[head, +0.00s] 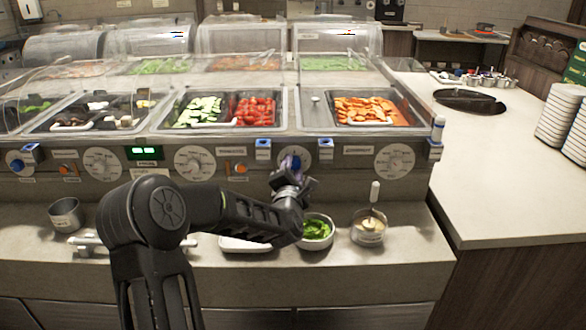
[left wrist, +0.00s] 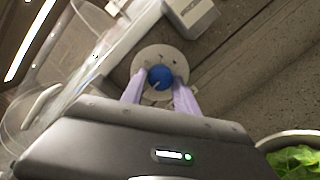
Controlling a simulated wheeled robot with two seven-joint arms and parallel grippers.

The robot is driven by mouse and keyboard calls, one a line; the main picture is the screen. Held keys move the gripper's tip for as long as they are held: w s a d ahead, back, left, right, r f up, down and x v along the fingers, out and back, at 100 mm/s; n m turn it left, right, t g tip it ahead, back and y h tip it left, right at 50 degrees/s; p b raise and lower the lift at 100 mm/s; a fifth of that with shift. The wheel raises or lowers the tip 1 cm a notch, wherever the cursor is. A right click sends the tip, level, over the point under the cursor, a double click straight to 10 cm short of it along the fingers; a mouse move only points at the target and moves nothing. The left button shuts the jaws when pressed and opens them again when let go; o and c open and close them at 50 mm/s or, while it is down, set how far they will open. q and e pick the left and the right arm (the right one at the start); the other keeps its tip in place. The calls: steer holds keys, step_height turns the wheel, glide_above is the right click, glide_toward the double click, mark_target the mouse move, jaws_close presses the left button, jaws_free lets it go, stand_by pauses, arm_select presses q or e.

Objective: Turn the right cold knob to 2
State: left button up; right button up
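The right cold knob is a blue knob (left wrist: 160,77) on a round pale dial (left wrist: 158,56) with small dark marks; I cannot read which mark it points to. In the head view the dial (head: 301,146) is on the counter's front panel, mostly covered by my left gripper (head: 291,164). In the left wrist view the gripper's two pale purple fingers (left wrist: 159,86) lie close along both sides of the blue knob, with no clear gap. My right gripper is not in view.
Another blue knob (head: 15,163) is at the far left. Pale dials (head: 194,162) and (head: 394,162) flank the gripper. Below stand a bowl of greens (head: 316,230), a sauce cup (head: 368,232) and a metal cup (head: 65,214). A glass-guarded food bar is above.

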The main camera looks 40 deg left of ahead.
arm_select(q)
jaws_close()
stand_by(0.4)
